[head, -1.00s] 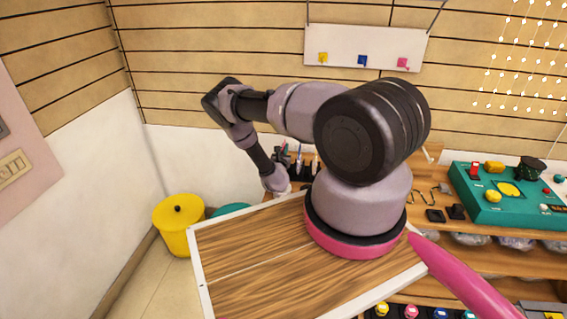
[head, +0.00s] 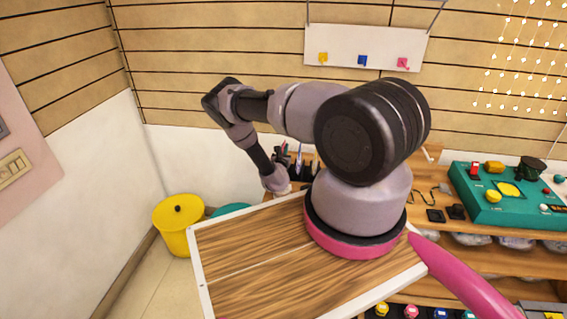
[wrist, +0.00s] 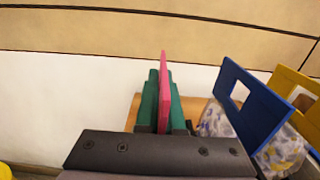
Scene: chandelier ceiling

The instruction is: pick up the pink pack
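The pink pack (wrist: 164,90) shows edge-on in the middle of the wrist view, as a thin upright pink panel. My gripper (wrist: 163,100) has green fingers on either side of it, close together with no clear gap, so it looks shut on the pack. The pack's lower part is hidden by the fingers and the black gripper body. In the head view my arm reaches down to the shelf behind the wooden board, and the gripper and pack cannot be made out there.
A blue holed panel (wrist: 256,108) and a yellow one (wrist: 292,85) stand to the right over clear bags (wrist: 280,152). In the head view, a yellow bin (head: 178,228) stands at left, a teal control box (head: 520,200) at right.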

